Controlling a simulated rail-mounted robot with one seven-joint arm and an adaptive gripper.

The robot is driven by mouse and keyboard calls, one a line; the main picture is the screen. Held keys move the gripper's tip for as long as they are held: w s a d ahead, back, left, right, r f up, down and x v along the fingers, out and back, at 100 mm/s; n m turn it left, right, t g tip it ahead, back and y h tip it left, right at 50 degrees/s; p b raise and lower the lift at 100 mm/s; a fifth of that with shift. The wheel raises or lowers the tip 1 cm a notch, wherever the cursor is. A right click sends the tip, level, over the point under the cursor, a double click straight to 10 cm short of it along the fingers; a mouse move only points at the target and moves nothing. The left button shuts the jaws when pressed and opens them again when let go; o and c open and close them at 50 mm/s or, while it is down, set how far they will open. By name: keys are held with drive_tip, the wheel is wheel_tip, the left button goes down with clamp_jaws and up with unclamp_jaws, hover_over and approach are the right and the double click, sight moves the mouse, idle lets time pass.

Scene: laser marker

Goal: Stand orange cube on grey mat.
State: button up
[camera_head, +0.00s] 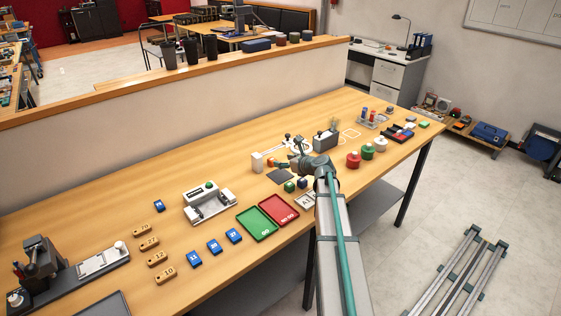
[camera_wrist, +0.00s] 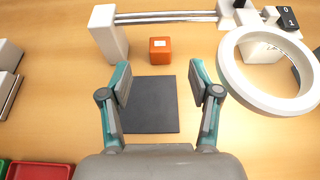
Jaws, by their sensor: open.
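The orange cube (camera_wrist: 160,51) sits on the wooden table just beyond the far edge of the grey mat, apart from it, in the wrist view. In the head view the cube (camera_head: 271,162) is small, beside the arm's end. The dark grey mat (camera_wrist: 150,104) lies flat and bare between my fingers in the wrist view; it also shows in the head view (camera_head: 279,176). My gripper (camera_wrist: 160,80) is open and empty above the mat, its fingertips short of the cube. In the head view the fingers are too small to make out clearly.
A white post (camera_wrist: 109,38) with a metal rod stands left of and behind the cube. A white ring (camera_wrist: 228,62) is at the right.

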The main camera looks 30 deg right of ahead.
sight(272, 159)
drive_tip(key=x, duration=0.4)
drive_tip(key=shift+r+p, duration=0.1)
drive_tip(key=shift+p, duration=0.25)
drive_tip(key=shift+f+p+x, duration=0.25)
drive_tip(key=shift+p+x, duration=0.75)
drive_tip(key=shift+x, duration=1.75)
drive_tip(key=shift+s, duration=0.15)
drive_tip(key=c, duration=1)
drive_tip(key=shift+r, duration=0.15)
